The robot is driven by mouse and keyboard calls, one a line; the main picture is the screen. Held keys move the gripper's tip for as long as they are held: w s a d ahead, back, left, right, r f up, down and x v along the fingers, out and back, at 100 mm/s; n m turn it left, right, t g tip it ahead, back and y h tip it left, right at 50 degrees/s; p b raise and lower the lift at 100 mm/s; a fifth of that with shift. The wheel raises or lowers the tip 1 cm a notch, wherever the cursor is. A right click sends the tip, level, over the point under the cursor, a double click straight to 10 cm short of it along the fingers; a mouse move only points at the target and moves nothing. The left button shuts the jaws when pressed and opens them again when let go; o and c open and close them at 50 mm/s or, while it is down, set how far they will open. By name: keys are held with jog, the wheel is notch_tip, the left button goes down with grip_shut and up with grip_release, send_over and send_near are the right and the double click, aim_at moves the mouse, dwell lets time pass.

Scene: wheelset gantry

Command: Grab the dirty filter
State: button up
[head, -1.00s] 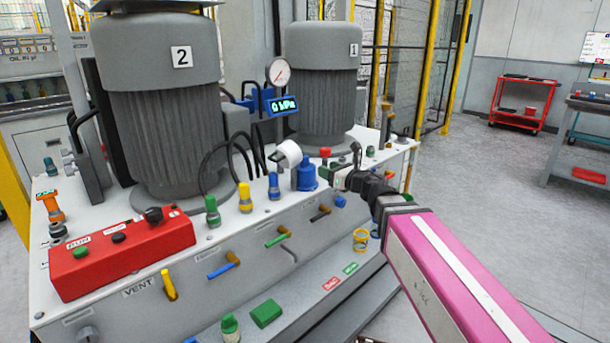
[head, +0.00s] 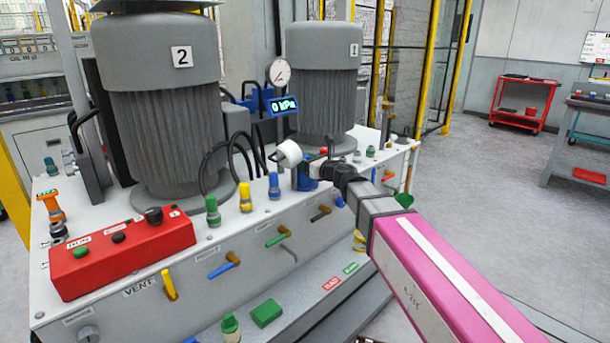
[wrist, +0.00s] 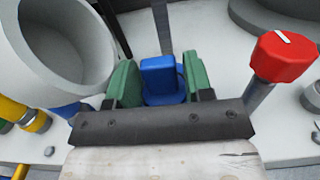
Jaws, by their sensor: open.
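The blue part that I take for the dirty filter (wrist: 158,76) has a raised block on a round base and stands upright in the wrist view. Its dirt cannot be made out. My gripper (wrist: 160,84) is open, with one green finger pad on each side of the block and its grip not closed. In the head view my gripper (head: 312,172) is over the blue part (head: 304,183), hiding much of it. A white hollow cup (head: 288,153) is tilted beside it; it fills the left of the wrist view (wrist: 60,45).
A red knob (wrist: 284,57) on a grey stem stands just right of my gripper. A gauge (head: 278,72) and a 0 kPa display (head: 283,104) stand behind. Motor 1 (head: 322,85), motor 2 (head: 158,100) and a red control box (head: 122,252) share the bench.

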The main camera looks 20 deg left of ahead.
grip_shut()
jog(key=shift+r, duration=0.15)
